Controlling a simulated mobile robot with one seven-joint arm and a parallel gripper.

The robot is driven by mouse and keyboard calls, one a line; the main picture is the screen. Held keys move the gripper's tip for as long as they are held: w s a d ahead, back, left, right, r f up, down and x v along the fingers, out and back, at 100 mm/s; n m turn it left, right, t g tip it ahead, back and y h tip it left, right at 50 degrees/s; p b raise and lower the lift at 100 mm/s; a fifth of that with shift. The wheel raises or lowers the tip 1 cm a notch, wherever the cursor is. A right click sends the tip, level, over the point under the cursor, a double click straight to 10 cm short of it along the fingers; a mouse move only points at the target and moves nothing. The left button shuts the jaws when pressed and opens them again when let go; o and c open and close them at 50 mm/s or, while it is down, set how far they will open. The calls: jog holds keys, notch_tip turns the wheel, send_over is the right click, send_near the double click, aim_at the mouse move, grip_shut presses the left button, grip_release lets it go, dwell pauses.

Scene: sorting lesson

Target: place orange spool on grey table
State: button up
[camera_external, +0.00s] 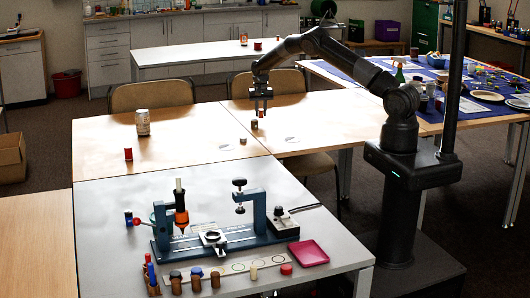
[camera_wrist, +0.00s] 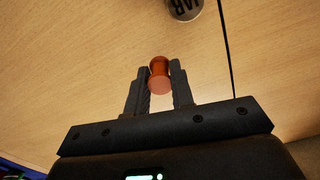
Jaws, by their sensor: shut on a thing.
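The orange spool (camera_wrist: 160,76) is between the two fingers of my gripper (camera_wrist: 160,88) in the wrist view, held near the fingertips. In the external view my gripper (camera_external: 262,106) points down above the wooden tables; the spool is small there and partly hidden by the fingers. The grey table (camera_external: 105,205) stands in front, with its surface light grey and partly taken up by equipment. My gripper is behind it and apart from it.
A jar (camera_external: 143,122) and a red spool (camera_external: 128,154) stand on the left wooden table. A small dark item (camera_external: 254,124) shows below my gripper. The grey table bears a blue press stand (camera_external: 162,228), a pink tray (camera_external: 308,253) and several small pieces.

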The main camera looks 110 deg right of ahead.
aim_at(261, 110)
jog(key=shift+f, duration=1.3)
jog(key=shift+f, duration=0.15)
jog(key=o, duration=0.9)
notch_tip(261, 110, up, 12)
jog(key=shift+r, duration=0.15)
